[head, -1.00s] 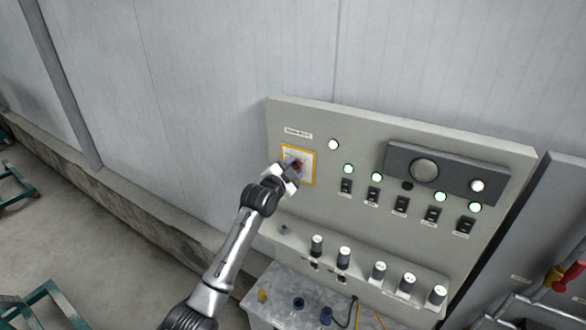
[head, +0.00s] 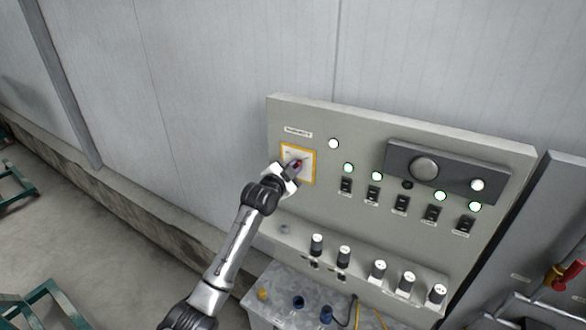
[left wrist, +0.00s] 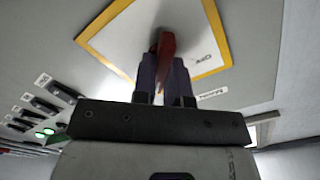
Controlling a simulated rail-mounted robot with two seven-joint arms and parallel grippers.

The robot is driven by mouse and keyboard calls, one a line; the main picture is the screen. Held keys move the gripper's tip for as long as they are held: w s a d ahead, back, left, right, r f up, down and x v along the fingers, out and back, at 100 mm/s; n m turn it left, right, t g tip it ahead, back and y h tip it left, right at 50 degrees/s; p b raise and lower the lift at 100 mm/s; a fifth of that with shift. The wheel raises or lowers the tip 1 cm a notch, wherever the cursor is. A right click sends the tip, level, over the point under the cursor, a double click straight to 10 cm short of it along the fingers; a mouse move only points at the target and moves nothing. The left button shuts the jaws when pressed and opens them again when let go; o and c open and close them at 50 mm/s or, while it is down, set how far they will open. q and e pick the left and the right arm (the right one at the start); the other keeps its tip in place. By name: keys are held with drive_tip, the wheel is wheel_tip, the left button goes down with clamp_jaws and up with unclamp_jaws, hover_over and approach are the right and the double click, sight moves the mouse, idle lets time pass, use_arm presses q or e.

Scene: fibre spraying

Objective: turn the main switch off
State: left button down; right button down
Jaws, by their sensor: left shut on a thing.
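The main switch is a red handle on a white plate with a yellow border (head: 312,177), at the upper left of the grey control panel. My left gripper (head: 296,165) is at the plate and shut on the red handle. In the left wrist view the red handle (left wrist: 166,45) stands between the two fingers of the left gripper (left wrist: 163,75), with the yellow-bordered plate (left wrist: 205,30) behind it. In the head view the gripper mostly hides the handle. My right gripper is in neither view.
The grey panel (head: 300,220) also carries several black switches, white lit lamps (head: 347,168), a dark box with a round dial (head: 424,169) and a lower row of knobs (head: 344,256). A metal box (head: 275,285) with cables stands below. Red and yellow valves (head: 562,276) are at the right.

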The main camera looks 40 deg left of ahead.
use_arm(q)
drive_tip(key=shift+a+n+p, duration=0.2)
drive_tip(key=shift+n+p, duration=1.25)
drive_tip(key=shift+n, duration=2.95)
drive_tip(key=shift+a+n+p, duration=0.15)
drive_tip(key=shift+n+p, duration=1.3)
drive_tip(key=shift+n, duration=2.95)
drive_tip(key=c, duration=1.2)
unclamp_jaws()
drive_tip(key=shift+o, duration=0.2)
drive_tip(key=shift+s, duration=0.1)
drive_tip(key=s+d+b, duration=0.1)
drive_tip(key=s+b, duration=0.2)
drive_tip(key=s, duration=1)
drive_tip(key=shift+s+d, duration=0.3)
drive_tip(key=shift+d, duration=0.05)
